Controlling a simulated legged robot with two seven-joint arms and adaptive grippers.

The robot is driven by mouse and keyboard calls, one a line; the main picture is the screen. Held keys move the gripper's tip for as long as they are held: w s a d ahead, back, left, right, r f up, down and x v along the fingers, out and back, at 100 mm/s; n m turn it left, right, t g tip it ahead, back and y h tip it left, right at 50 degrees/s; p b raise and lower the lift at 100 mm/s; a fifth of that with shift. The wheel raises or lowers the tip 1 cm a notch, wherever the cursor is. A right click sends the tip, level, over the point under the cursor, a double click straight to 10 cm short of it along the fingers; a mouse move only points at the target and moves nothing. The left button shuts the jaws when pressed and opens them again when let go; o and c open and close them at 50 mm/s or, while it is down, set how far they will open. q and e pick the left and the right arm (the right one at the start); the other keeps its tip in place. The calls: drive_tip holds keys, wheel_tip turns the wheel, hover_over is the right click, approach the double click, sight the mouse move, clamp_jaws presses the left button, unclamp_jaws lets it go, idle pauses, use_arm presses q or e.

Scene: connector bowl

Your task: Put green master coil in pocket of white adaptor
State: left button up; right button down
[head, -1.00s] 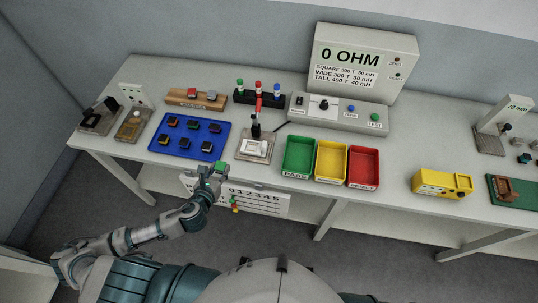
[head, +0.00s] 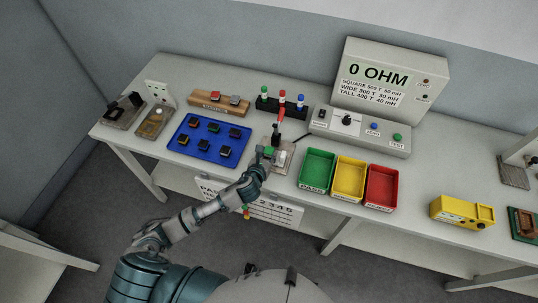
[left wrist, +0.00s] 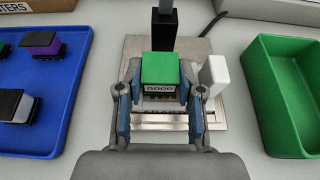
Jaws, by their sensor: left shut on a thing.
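The green master coil (left wrist: 160,70), with a dark base and a label reading GOOD, is upright between the fingers of my left gripper (left wrist: 160,112). In the head view my left gripper (head: 264,158) holds the green coil (head: 269,150) at the test fixture. A white part (left wrist: 216,74), which looks like part of the white adaptor, stands just right of the gripper. It also shows in the head view (head: 284,156). The coil and fingers hide the pocket, and I cannot tell whether the coil is above it or in it. My right gripper is not in view.
The fixture's metal base plate (left wrist: 140,46) has a dark post (left wrist: 164,35) behind the coil. A blue tray (head: 208,158) of coils is left; green (head: 316,170), yellow (head: 348,178) and red (head: 382,186) bins are right. The tester (head: 360,130) stands behind.

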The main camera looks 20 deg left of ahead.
sight(268, 155)
use_arm(q)
drive_tip(key=shift+a+f, duration=0.2)
drive_tip(key=shift+a, duration=0.05)
drive_tip(key=o, duration=0.9)
drive_tip(key=shift+d, duration=0.35)
drive_tip(key=shift+d+r, duration=0.1)
drive_tip(key=shift+d, duration=0.3)
drive_tip(key=shift+s+a+r, duration=0.1)
drive_tip(key=shift+s+a, duration=0.15)
drive_tip(key=shift+s, duration=0.05)
drive_tip(key=v, duration=0.5)
drive_tip(key=shift+a+p, duration=0.2)
drive_tip(key=shift+p, duration=0.2)
drive_tip(key=v, duration=0.6)
drive_tip(key=shift+s+d, duration=0.2)
drive_tip(key=shift+d, duration=0.05)
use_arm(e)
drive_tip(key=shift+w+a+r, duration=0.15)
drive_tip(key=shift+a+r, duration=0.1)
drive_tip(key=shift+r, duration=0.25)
use_arm(q)
drive_tip(key=shift+a, duration=0.15)
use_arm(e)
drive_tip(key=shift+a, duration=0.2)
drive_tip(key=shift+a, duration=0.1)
